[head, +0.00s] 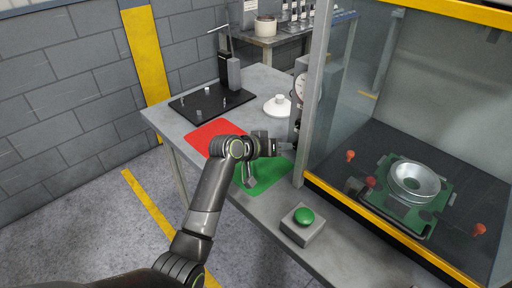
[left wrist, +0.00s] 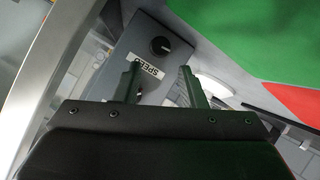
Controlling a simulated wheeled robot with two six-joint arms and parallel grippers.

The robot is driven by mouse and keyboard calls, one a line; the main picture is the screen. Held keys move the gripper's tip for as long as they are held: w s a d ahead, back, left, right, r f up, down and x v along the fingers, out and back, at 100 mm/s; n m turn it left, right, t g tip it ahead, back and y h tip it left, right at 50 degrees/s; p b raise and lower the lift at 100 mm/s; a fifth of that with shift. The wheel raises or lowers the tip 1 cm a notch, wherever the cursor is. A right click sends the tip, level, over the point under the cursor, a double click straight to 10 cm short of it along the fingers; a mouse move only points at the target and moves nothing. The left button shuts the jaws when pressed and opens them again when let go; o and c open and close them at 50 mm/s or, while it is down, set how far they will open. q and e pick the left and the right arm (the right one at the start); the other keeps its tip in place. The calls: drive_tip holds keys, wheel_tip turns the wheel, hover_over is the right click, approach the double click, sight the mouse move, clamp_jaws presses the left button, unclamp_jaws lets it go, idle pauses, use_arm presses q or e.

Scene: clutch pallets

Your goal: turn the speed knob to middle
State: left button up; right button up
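A round black knob (left wrist: 160,45) with a pale mark sits on a grey panel (left wrist: 128,50) in the left wrist view. A white label (left wrist: 147,66) reading SPEED is beside it. The knob lies just beyond my left gripper's fingertips (left wrist: 160,70), which are apart with nothing held between them. Another small dark part shows below the label, partly between the fingers; I cannot tell what it is. In the head view my left gripper (head: 286,146) points at the panel beside the glass enclosure; the knob is too small to make out there. My right gripper is not in view.
A round gauge (head: 300,88) is above the gripper. The glass enclosure (head: 400,225) with its yellow lower edge stands to the right. A green button box (head: 303,223) is at the bench front. Red (head: 205,136) and green (head: 268,177) mats lie under my arm.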

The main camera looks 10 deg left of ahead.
use_arm(q)
drive_tip(key=v, duration=0.9)
drive_tip(key=shift+s, duration=0.2)
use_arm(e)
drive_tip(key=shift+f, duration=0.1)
use_arm(q)
drive_tip(key=shift+a, duration=0.1)
drive_tip(key=shift+c, duration=0.3)
